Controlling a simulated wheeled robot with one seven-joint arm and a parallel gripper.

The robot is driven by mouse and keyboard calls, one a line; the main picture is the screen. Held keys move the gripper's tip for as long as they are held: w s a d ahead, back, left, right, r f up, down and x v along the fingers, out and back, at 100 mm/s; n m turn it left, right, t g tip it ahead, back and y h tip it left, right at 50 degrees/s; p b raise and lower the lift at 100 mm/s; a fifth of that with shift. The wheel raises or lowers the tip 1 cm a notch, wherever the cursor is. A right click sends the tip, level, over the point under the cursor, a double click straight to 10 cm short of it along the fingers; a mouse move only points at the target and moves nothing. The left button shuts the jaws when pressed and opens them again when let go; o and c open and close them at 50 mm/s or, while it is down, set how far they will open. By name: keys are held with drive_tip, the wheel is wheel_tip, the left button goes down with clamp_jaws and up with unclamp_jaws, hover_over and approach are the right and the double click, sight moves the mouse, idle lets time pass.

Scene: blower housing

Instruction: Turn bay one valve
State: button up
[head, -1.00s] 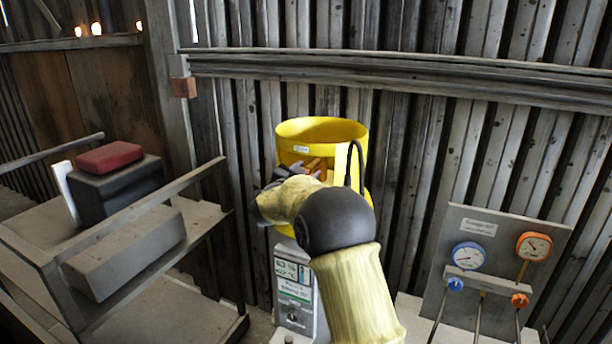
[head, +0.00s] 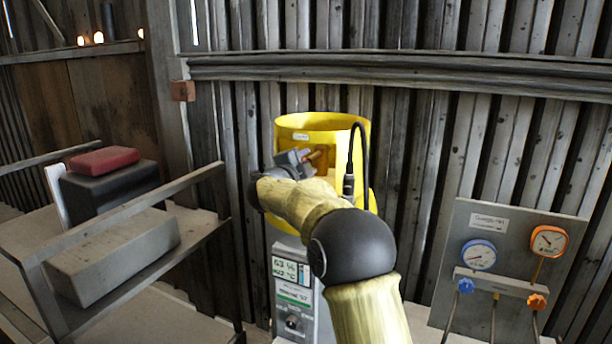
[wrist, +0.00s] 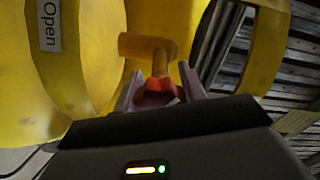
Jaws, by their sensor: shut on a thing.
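The valve shows in the wrist view as a red lobed knob (wrist: 155,94) on a brass stem with a brass crosspiece (wrist: 145,47). My gripper (wrist: 161,88) has its two pale fingers closed on either side of the red knob. A yellow round housing (head: 335,123) surrounds the valve. In the head view my gripper (head: 295,160) is at the housing's opening, and the knob is mostly hidden by it. An "Open" label (wrist: 48,25) is on the housing wall at the upper left of the wrist view.
A grey unit with a display (head: 292,275) stands below the housing. A gauge panel (head: 500,225) with a blue and an orange gauge is at the right. A shelf at the left holds a dark case (head: 110,190) and a red box (head: 104,160). A plank wall is close behind.

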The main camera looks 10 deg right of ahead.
drive_tip(key=m+b, duration=0.1)
drive_tip(key=m, duration=0.1)
drive_tip(key=m+b, duration=0.4)
drive_tip(key=shift+f, duration=0.35)
drive_tip(key=shift+r+m+b, duration=0.15)
drive_tip(key=shift+m+b, duration=1.65)
drive_tip(key=shift+m, duration=0.7)
drive_tip(key=o, duration=1)
drive_tip(key=shift+c, duration=0.2)
drive_tip(key=shift+r, duration=0.1)
drive_tip(key=shift+s, duration=0.1)
drive_tip(key=b+v, duration=0.4)
drive_tip(key=v, duration=1.3)
drive_tip(key=shift+a+b, duration=0.15)
drive_tip(key=shift+b, duration=0.15)
